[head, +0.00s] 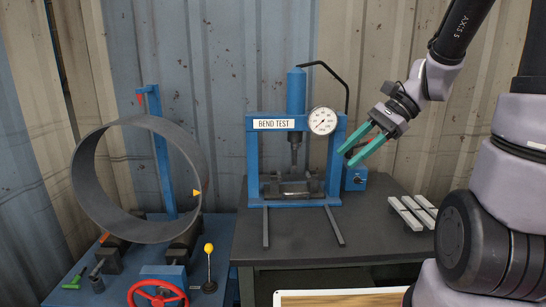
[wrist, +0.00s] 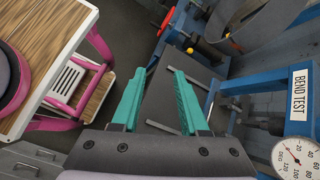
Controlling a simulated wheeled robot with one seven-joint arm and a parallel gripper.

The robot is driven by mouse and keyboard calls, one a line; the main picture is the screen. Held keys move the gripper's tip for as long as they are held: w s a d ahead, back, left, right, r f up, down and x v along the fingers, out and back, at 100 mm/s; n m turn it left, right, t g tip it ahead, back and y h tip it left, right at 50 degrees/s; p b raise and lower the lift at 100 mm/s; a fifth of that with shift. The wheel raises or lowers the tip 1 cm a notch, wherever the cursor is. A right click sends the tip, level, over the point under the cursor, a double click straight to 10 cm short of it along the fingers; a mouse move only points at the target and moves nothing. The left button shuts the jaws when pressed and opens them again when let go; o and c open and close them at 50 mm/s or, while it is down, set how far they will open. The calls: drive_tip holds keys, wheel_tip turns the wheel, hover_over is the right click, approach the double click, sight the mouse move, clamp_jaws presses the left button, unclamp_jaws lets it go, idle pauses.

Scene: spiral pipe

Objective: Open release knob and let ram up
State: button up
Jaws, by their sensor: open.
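The blue bend-test press (head: 252,165) stands on the dark bench, with its "BEND TEST" sign and dial gauge (head: 322,121). The grey ram (head: 295,140) points down from the blue cylinder (head: 296,90) above a dark block (head: 290,187); I cannot tell whether they touch. A small blue box (head: 351,173) right of the press carries a dark round knob (head: 358,180), seemingly the release knob. My gripper (head: 346,157) is open and empty, its teal fingertips showing just above the box. In the wrist view my gripper (wrist: 160,73) has nothing between its fingers; the knob is not visible there.
Grey strips (head: 412,212) lie on the bench (head: 380,240) at right. A large grey pipe ring (head: 88,190), a red handwheel (head: 158,294) and a yellow-tipped lever (head: 209,262) stand at left. A wood-topped, pink-framed cart (wrist: 35,55) is in the wrist view.

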drive_tip(key=s+d+r+n+t+h, duration=0.2)
drive_tip(key=d+r+n+t+h, duration=0.1)
drive_tip(key=r, duration=0.3)
drive_tip(key=s+d+r+n+t+h, duration=0.2)
drive_tip(key=d+r+n+t+h, duration=0.1)
drive_tip(key=r+n+t+h, duration=0.1)
drive_tip(key=shift+s+d+r+n+t, duration=0.3)
drive_tip(key=shift+s+d+r+n, duration=0.1)
drive_tip(key=shift+r+n, duration=0.5)
drive_tip(key=shift+r, duration=0.1)
